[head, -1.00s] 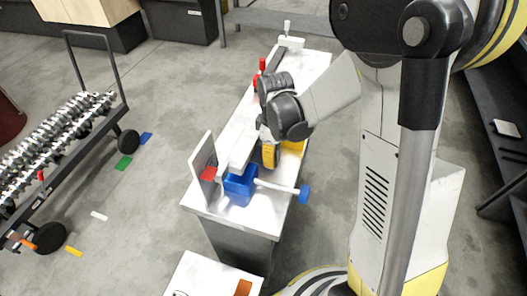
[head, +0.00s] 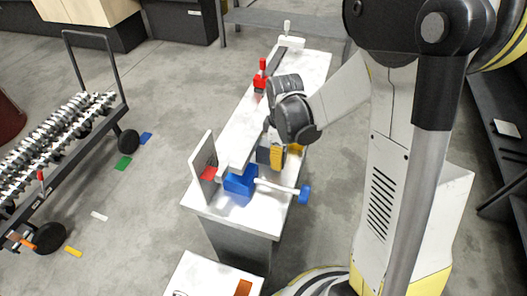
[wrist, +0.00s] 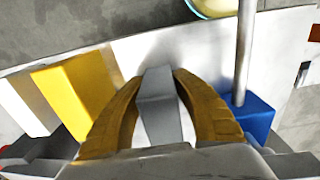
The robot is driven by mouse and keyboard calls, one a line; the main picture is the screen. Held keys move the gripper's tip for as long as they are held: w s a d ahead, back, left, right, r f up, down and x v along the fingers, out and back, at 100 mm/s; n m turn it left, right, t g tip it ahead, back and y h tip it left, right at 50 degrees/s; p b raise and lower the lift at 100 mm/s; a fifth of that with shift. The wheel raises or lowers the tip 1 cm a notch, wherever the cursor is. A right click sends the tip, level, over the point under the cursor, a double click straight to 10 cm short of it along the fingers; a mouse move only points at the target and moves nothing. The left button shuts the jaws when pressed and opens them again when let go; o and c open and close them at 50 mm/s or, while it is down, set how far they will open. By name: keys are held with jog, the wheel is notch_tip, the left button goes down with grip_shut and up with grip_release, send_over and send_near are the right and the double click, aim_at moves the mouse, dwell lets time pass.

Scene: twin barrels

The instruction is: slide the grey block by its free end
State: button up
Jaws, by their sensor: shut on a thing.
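The grey block (wrist: 158,105) stands between the two yellow-brown fingers of my gripper (wrist: 158,100) in the wrist view, and the gripper is shut on it. In the head view my gripper (head: 277,158) points down at the near right part of the bench top, and a dark grey face of the block (head: 263,155) shows just left of the yellow finger. The gripper hides much of the block there. How far the block reaches below the fingers cannot be seen.
A blue vise (head: 240,184) with a rod handle (head: 275,187) stands close in front of the gripper. A yellow block (wrist: 75,92) stands beside it. An upright plate (head: 203,158) edges the left.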

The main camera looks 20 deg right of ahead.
aim_at(291, 167)
jog(key=shift+s+d, duration=0.6)
jog(key=shift+d, duration=0.2)
jog(key=shift+s+d, duration=0.6)
jog(key=shift+d, duration=0.2)
dwell(0.3)
jog(key=o, duration=1.2)
